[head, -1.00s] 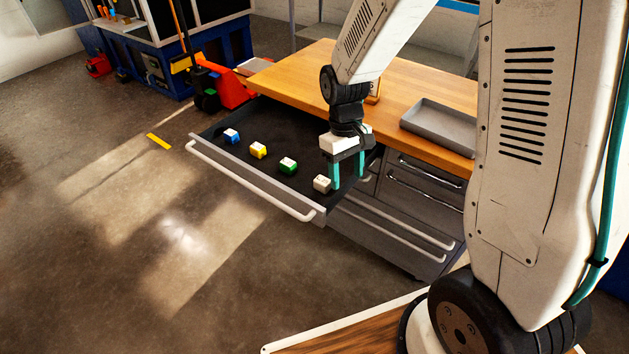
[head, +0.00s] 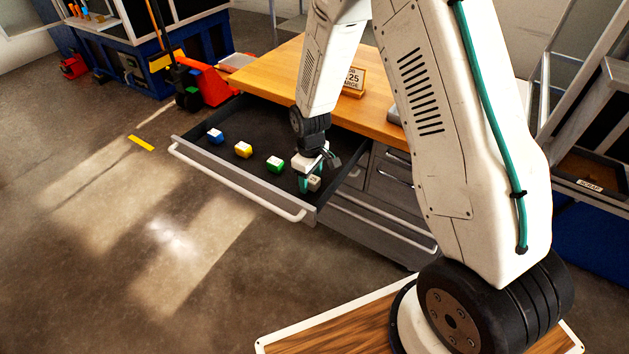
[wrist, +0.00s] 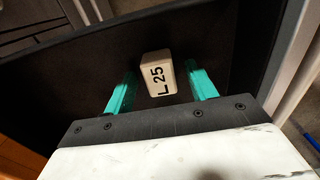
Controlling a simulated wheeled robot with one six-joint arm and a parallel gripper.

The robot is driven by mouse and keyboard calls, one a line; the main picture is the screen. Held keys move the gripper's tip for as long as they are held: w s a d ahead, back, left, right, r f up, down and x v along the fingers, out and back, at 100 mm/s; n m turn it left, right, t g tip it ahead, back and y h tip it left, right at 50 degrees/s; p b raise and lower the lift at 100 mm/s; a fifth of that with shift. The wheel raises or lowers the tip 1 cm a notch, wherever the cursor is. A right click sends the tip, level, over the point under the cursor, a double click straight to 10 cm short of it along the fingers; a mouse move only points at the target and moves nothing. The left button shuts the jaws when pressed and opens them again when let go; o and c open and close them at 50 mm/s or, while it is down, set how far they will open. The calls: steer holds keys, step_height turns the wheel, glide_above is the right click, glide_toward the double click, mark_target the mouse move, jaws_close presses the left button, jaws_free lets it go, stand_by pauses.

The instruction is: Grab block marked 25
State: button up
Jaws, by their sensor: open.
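The block marked 25 (wrist: 158,75) is a pale beige block with "L 25" on its top, lying on the dark drawer floor. It also shows in the head view (head: 314,183), partly behind my gripper. My gripper (wrist: 160,85) is open, with one teal finger on each side of the block in the wrist view. I see gaps between the fingers and the block. In the head view my gripper (head: 306,184) is low inside the drawer at its right end. Whether the fingertips reach down beside the block is hard to tell.
The open drawer (head: 240,183) also holds a green block (head: 275,165), a yellow block (head: 243,150) and a blue block (head: 215,136) in a row to the left. The drawer's walls surround my gripper.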

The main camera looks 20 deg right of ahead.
steer(key=shift+f, duration=0.3)
steer(key=c, duration=1.1)
steer(key=shift+r, duration=0.1)
